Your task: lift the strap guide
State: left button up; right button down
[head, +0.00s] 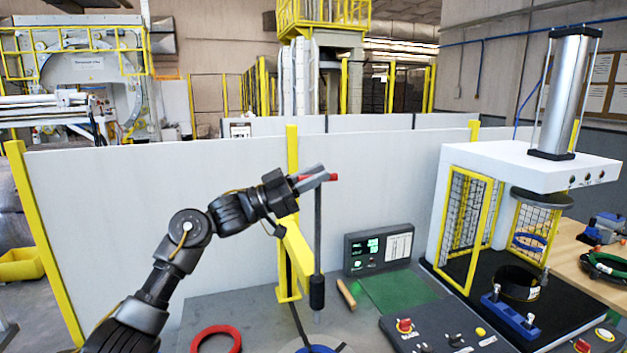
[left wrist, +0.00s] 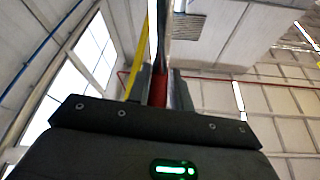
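The strap guide appears to be the tool with a dark upright rod (head: 318,235), a red crosspiece at its top (head: 332,177) and a black block near its lower end (head: 317,292). My left gripper (head: 314,177) is at the top of the rod, with its fingers closed around the red crosspiece. In the left wrist view, the red part (left wrist: 158,88) sits between the two fingers. The rod hangs upright in front of the yellow post; I cannot tell whether its lower tip touches the table. My right gripper is not in view.
A red ring (head: 216,338) lies on the grey table at left. A blue ring (head: 320,349) is at the front edge. A display box (head: 378,250), green mat (head: 398,291) and wooden handle (head: 346,294) lie right of the rod. The white press (head: 520,160) stands at right.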

pick_arm(q)
jog(key=o, duration=0.3)
jog(key=shift+d+r, duration=0.1)
jog(key=shift+o, duration=0.2)
jog(key=shift+f, duration=0.2)
jog(key=b+v, duration=0.5)
jog(key=v, duration=0.5)
jog(key=shift+a+b, duration=0.3)
jog(key=shift+a, duration=0.05)
jog(key=shift+f, duration=0.15)
